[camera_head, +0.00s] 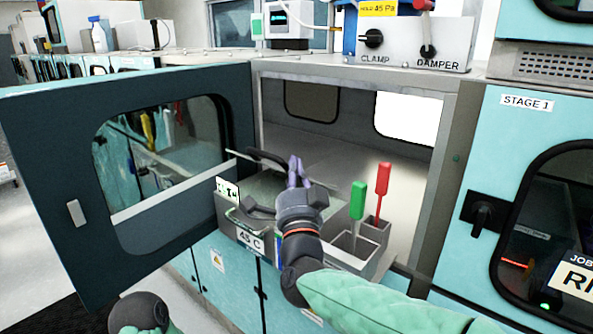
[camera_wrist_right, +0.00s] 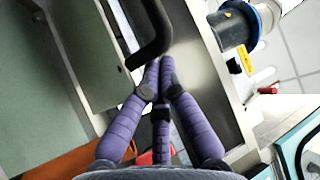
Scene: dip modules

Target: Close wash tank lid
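The wash tank (camera_head: 235,218) is a metal tank inside the open chamber, with a "45 C" label on its front. Its lid (camera_head: 265,187) shows as a grey-green plate with a black curved handle (camera_head: 262,157); I cannot tell its exact angle. In the right wrist view the lid (camera_wrist_right: 92,50) and the handle (camera_wrist_right: 155,30) are close by. My right gripper (camera_head: 297,165) has purple fingers over the tank, beside the handle. In the wrist view its fingertips (camera_wrist_right: 160,66) meet near the handle, with nothing visible between them.
The dark chamber door (camera_head: 55,150) stands open at the left. A green-handled tool (camera_head: 358,200) and a red-handled tool (camera_head: 383,180) stand upright in metal slots right of my right gripper. A control box (camera_head: 415,45) with clamp and damper knobs sits on top.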

